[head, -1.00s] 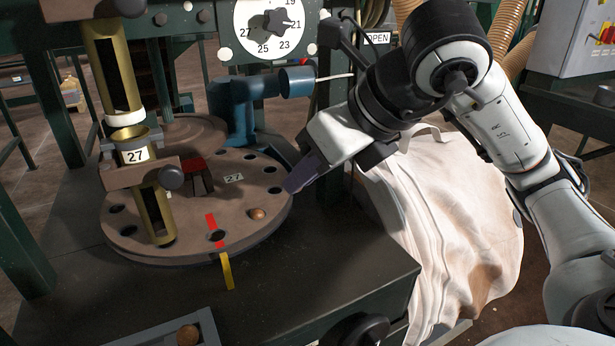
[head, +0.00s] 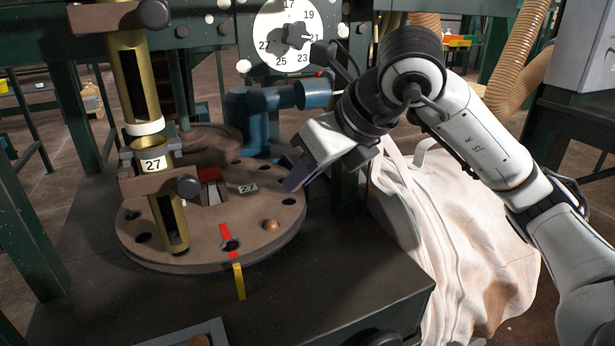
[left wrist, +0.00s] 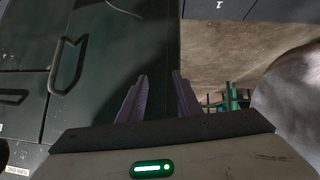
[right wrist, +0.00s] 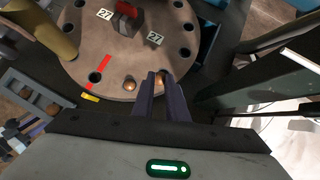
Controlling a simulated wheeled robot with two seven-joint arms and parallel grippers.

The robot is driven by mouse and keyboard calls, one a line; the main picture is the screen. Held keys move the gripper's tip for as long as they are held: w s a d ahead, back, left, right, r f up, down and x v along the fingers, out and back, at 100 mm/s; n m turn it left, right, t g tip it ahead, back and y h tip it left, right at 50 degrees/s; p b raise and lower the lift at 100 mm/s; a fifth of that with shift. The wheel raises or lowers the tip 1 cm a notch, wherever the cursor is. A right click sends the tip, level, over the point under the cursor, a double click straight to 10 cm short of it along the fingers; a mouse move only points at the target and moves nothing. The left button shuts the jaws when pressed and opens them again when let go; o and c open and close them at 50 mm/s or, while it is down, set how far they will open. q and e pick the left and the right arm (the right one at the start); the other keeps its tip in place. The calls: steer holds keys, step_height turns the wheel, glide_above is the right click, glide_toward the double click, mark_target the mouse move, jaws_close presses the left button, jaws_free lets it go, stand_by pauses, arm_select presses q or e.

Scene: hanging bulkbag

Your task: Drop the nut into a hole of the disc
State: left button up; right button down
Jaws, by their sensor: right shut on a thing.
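The brown disc (head: 205,235) is round and flat, with dark holes near its rim. One brown nut (head: 271,225) sits in a hole on its front right; it also shows in the right wrist view (right wrist: 129,83). My right gripper (head: 291,185) is above the disc's right rim, close to an empty hole (head: 288,202). In the right wrist view, its fingers (right wrist: 160,76) are shut on another brown nut (right wrist: 161,80), mostly hidden between them. My left gripper (left wrist: 160,82) is open and empty, with a dark green panel and the floor beyond it.
A brass tube (head: 170,225) labelled 27 stands over the disc's left side. A blue machine part (head: 250,115) is behind the disc. A grey tray (right wrist: 38,100) with several nuts lies in front. A pale bag (head: 450,230) hangs at the right.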

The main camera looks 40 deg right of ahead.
steer(key=shift+w+d+f, duration=0.15)
steer(key=shift+w, duration=0.5)
steer(key=shift+w+d+f, duration=0.1)
steer(key=shift+w, duration=0.5)
steer(key=shift+w+f, duration=0.15)
steer(key=shift+f, duration=0.2)
steer(key=shift+f+b, duration=0.65)
steer(key=shift+b, duration=0.15)
steer(key=shift+f, duration=0.35)
steer(key=c, duration=1.7)
jaws_free()
steer(key=shift+o, duration=0.2)
